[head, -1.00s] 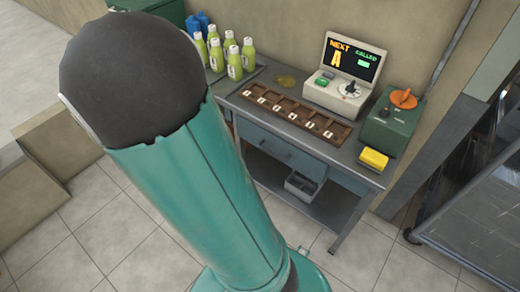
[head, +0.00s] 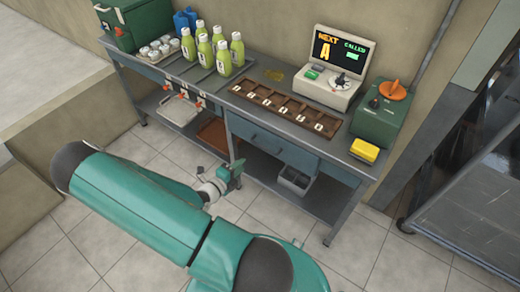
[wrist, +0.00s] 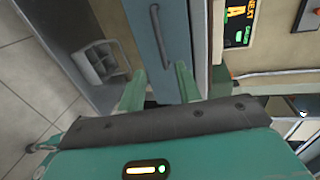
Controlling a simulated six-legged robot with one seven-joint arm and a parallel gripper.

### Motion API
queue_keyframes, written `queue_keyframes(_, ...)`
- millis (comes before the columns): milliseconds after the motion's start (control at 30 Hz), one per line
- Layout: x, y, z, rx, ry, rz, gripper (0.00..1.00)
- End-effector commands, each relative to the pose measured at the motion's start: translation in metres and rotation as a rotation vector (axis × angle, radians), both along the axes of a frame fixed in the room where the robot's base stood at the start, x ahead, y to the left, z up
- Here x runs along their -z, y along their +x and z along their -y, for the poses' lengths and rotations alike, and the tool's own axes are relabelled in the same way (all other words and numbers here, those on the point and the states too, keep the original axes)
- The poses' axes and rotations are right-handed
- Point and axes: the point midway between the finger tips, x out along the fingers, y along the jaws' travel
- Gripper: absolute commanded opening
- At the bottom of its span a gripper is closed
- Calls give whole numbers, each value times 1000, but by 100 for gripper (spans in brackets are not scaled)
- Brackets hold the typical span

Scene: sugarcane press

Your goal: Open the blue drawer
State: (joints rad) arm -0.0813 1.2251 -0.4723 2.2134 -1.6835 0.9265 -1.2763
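The blue drawer (head: 285,151) is set under the worktop of the grey bench and looks closed. Its dark bar handle (wrist: 161,38) shows in the wrist view on the blue front (wrist: 176,20). My gripper (head: 234,172) is in front of the bench, near the drawer's left end in the head view. In the wrist view, the two green fingers of my gripper (wrist: 160,84) are apart with nothing between them. The handle lies ahead of the fingers, apart from them.
A grey bin (head: 294,181) sits below the drawer. Floor in front is clear.

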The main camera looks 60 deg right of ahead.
Motion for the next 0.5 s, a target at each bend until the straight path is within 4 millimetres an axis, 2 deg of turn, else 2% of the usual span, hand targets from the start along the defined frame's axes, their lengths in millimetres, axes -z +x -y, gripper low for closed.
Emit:
queue_keyframes(167, 4, -3, 16, -2, -1, -9, 34)
queue_keyframes(500, 17, -14, 78, 1, -1, -7, 34)
